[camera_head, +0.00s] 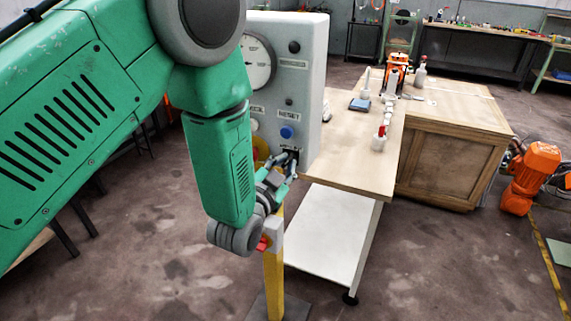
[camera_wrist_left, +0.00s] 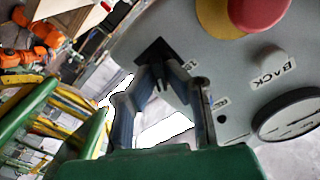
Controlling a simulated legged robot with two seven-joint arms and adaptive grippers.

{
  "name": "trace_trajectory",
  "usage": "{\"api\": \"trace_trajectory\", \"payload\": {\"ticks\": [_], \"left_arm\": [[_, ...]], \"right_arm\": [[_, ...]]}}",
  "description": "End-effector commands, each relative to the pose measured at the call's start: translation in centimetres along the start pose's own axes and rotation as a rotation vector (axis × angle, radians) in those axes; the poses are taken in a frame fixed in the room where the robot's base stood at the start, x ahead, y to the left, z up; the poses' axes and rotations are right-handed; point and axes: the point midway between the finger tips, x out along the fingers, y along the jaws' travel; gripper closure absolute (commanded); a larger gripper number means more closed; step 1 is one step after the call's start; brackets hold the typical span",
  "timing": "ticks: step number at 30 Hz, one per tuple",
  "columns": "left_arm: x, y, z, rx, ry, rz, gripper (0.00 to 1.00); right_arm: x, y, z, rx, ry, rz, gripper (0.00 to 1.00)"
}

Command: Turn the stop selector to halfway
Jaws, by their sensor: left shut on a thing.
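A grey control panel (camera_head: 312,85) stands upright on a yellow post. The stop selector (camera_head: 291,154), a small dark knob on a black square plate, is low on the panel's face, below a blue button (camera_head: 287,132). My left gripper (camera_head: 287,166) reaches up to it and is shut on it. In the left wrist view the fingers (camera_wrist_left: 162,78) converge on the selector (camera_wrist_left: 154,53), hiding most of the knob, so its exact angle cannot be read. My right gripper is in neither view.
A wooden table (camera_head: 350,165) with small items stands right of the panel. An orange robot arm (camera_head: 533,175) stands farther right.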

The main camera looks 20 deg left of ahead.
Motion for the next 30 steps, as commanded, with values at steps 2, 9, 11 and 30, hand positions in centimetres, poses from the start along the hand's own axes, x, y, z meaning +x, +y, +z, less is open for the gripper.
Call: {"api": "trace_trajectory", "payload": {"ticks": [2,9,11,30], "left_arm": [[0.2,-0.1,-0.3,0.002,0.009,-0.004,1.0],[0.2,-0.1,-0.3,0.002,0.008,-0.004,0.76],[0.2,-0.1,-0.3,0.002,0.007,-0.003,0.71],[-6.3,0.1,0.0,0.002,-0.001,0.003,0.71]], "right_arm": [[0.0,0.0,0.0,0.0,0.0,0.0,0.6],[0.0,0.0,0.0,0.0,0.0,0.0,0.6],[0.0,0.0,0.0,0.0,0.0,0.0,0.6],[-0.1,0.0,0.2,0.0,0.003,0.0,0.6]]}}
